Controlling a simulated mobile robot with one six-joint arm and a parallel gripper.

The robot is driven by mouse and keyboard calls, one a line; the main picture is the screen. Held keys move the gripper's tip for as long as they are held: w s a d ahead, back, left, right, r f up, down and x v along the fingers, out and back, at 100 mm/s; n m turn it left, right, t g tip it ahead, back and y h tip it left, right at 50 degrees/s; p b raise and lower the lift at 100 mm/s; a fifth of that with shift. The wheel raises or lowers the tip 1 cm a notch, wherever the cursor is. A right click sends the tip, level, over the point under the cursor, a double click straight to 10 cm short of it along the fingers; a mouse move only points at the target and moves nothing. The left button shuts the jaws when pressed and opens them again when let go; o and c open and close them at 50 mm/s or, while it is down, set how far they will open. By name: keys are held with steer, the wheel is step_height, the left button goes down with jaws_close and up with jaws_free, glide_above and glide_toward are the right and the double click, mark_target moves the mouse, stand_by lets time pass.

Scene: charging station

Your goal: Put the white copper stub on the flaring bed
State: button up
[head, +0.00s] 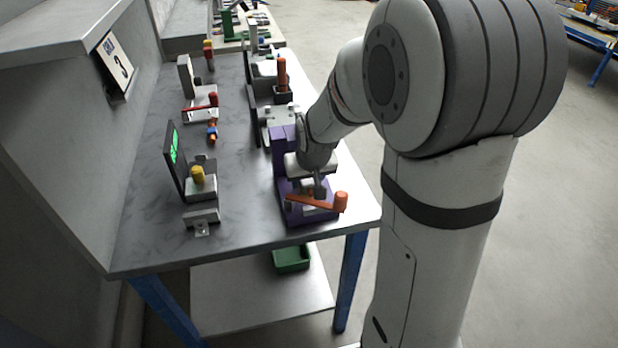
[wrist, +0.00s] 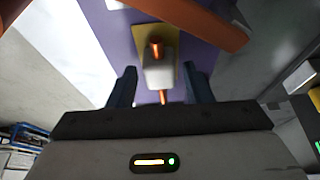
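The white copper stub shows in the wrist view as a white block (wrist: 158,68) with copper ends sticking out. It lies over a yellow pad (wrist: 168,40) on a purple fixture (wrist: 120,40), which looks like the flaring bed. The purple fixture (head: 283,142) is also in the head view, at the table's right front, with an orange lever (head: 325,205). My gripper (wrist: 160,85) is open, its two dark fingers apart on either side of the stub's near end, with gaps to both. In the head view my gripper (head: 319,187) is low over the fixture and the stub is hidden.
A stand with a green display (head: 174,148) and a yellow-knobbed block (head: 198,180) are left of the fixture. A blue-and-copper piece (head: 212,131) lies farther back. An orange cylinder (head: 282,73) stands behind the fixture. Bare table (head: 150,215) is at the front left.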

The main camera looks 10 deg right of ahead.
steer(key=shift+o, duration=0.3)
steer(key=shift+r, duration=0.45)
steer(key=p+v, duration=0.2)
steer(key=v, duration=0.9)
steer(key=s+f+g, duration=0.1)
steer(key=s+g, duration=0.1)
steer(key=s, duration=1.4)
steer(key=shift+s+d+f, duration=0.15)
steer(key=shift+s+f, duration=0.2)
steer(key=shift+r, duration=0.1)
steer(key=p+v, duration=0.1)
steer(key=v, duration=0.1)
steer(key=p+v, duration=0.4)
steer(key=shift+w, duration=0.45)
